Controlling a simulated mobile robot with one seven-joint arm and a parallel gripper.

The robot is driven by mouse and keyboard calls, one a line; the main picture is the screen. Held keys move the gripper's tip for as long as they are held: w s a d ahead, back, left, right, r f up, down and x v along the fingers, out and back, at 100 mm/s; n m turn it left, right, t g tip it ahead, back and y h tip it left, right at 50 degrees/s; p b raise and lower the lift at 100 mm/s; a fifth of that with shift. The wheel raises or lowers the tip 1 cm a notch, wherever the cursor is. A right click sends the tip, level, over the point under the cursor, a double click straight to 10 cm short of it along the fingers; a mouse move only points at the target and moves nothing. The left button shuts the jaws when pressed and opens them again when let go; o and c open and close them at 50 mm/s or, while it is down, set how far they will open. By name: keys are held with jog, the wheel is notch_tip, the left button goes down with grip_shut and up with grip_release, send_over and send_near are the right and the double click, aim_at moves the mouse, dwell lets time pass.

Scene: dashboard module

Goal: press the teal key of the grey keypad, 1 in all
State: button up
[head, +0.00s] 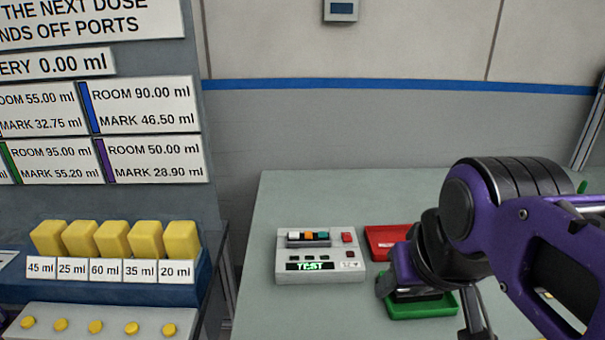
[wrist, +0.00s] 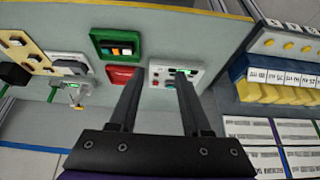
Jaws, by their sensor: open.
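The light grey keypad (head: 343,262) lies on the bench in the head view, left of my gripper (head: 415,292). Its upper row shows a white, an orange and a teal key (head: 323,235). A lit green display reading TEST sits below them. In the wrist view the keypad (wrist: 154,70) lies beyond my fingers, and the right finger hides part of it. My gripper (wrist: 160,72) is open, its two dark fingers apart with nothing between them. In the head view, my arm hides much of the fingers.
A red box (head: 378,240) lies right of the keypad, and a green box (head: 420,309) is partly behind my gripper. The wrist view shows coloured keys on the green box (wrist: 97,33). A blue rack with yellow blocks (head: 112,238) stands at left.

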grip_shut()
dwell(1.4)
